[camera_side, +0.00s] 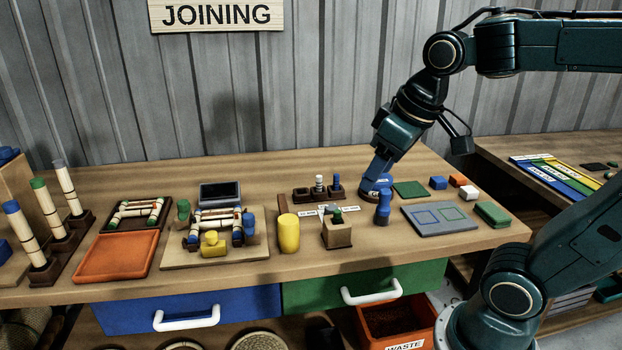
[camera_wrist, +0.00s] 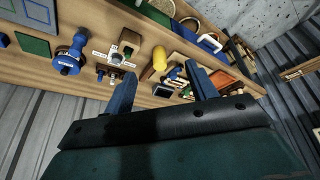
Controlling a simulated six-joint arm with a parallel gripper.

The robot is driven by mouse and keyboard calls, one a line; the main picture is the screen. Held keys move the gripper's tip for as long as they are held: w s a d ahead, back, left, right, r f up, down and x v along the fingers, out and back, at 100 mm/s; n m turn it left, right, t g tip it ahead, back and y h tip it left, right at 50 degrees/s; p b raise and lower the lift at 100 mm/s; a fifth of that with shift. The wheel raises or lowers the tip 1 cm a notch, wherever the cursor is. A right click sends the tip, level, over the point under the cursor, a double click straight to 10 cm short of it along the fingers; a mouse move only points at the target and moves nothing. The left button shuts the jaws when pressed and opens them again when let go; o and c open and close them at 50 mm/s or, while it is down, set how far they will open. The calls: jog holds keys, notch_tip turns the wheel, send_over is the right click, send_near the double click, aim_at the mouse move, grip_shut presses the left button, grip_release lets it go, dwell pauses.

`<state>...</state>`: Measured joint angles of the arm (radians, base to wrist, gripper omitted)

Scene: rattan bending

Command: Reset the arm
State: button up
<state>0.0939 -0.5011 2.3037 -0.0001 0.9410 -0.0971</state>
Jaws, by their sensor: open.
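My gripper (camera_side: 380,169) hangs over the back of the bench, right of centre in the side view, pointing down and to the left. In the wrist view its two blue fingers (camera_wrist: 161,88) are apart, with nothing between them but the view of the bench beyond. A blue round-based tool (camera_side: 382,208) stands just below and in front of the gripper. It also shows in the wrist view (camera_wrist: 74,50), left of the fingers. The side view does not show clearly how far the fingertips are from it.
A yellow cylinder (camera_side: 289,233), wooden block (camera_side: 337,236), jig board (camera_side: 250,250) and orange tray (camera_side: 117,257) stand left of the gripper. A grey board (camera_side: 440,218), green square (camera_side: 410,189) and small blocks lie right. Rattan poles (camera_side: 48,208) stand far left.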

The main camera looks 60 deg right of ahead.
jog(key=s+a+f+t, duration=0.1)
jog(key=s+a+f, duration=0.1)
jog(key=s, duration=0.4)
jog(key=shift+f, duration=0.15)
jog(key=shift+w+a, duration=0.1)
dwell(0.8)
